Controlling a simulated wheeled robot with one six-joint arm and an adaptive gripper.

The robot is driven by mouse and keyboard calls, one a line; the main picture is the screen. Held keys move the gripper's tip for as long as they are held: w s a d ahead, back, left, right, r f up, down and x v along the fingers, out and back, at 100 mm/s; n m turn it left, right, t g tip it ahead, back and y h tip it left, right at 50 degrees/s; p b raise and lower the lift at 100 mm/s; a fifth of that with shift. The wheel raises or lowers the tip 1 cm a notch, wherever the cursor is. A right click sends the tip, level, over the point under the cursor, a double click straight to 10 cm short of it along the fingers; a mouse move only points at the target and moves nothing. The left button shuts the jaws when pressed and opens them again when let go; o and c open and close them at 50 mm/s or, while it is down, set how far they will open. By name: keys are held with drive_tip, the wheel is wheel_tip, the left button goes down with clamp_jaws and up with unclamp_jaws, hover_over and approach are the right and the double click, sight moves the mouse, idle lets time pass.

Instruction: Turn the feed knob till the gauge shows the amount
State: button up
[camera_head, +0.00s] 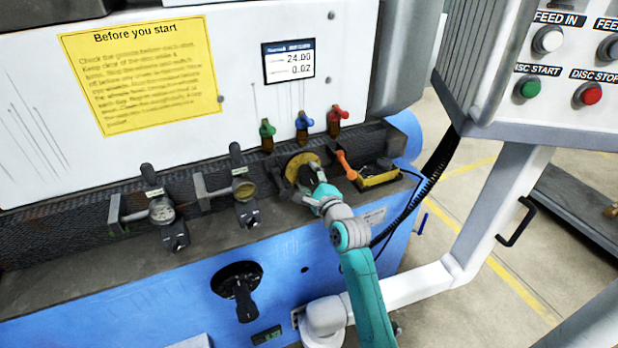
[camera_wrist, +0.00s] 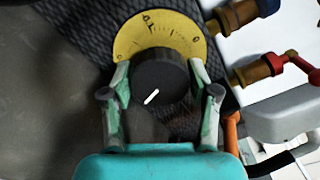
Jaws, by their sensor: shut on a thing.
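The feed knob (camera_wrist: 162,80) is black with a white pointer line, in front of a yellow dial plate (camera_wrist: 150,33). In the wrist view the pointer line slants to the lower left. My gripper (camera_wrist: 160,88) is shut on the knob, one finger on each side. In the head view my gripper (camera_head: 318,190) reaches the yellow dial (camera_head: 297,163) and covers part of the knob. The gauge (camera_head: 288,61) is a small display on the white panel; it reads 24.00 on top and 0.02 below, with its small labels too blurred to read.
Green, blue and red valves (camera_head: 303,121) stand just above the dial. An orange-handled lever (camera_head: 345,165) is close on its right. Two small dial gauges (camera_head: 162,210) on brackets are to the left. A control box (camera_head: 545,75) with buttons hangs at the upper right.

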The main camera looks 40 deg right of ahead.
drive_tip(key=shift+f, duration=0.1)
drive_tip(key=o, duration=1.2)
drive_tip(key=shift+c, duration=0.2)
drive_tip(key=v, duration=1.2)
drive_tip(key=s+a+f+n+g+y, duration=0.1)
drive_tip(key=s+a+f+n, duration=0.55)
drive_tip(key=s, duration=0.25)
drive_tip(key=s+a+f+n+g, duration=0.1)
drive_tip(key=s+a+f+n, duration=0.4)
drive_tip(key=s+a, duration=0.3)
drive_tip(key=s+a+r+n+y, duration=0.1)
drive_tip(key=s+a+n, duration=0.3)
drive_tip(key=s+n, duration=0.4)
drive_tip(key=s+a+r+n+y, duration=0.2)
drive_tip(key=s+n, duration=0.6)
drive_tip(key=s, duration=0.4)
drive_tip(key=shift+s+a+g+y, duration=0.3)
drive_tip(key=shift+s+a+y, duration=0.15)
drive_tip(key=shift+a, duration=0.75)
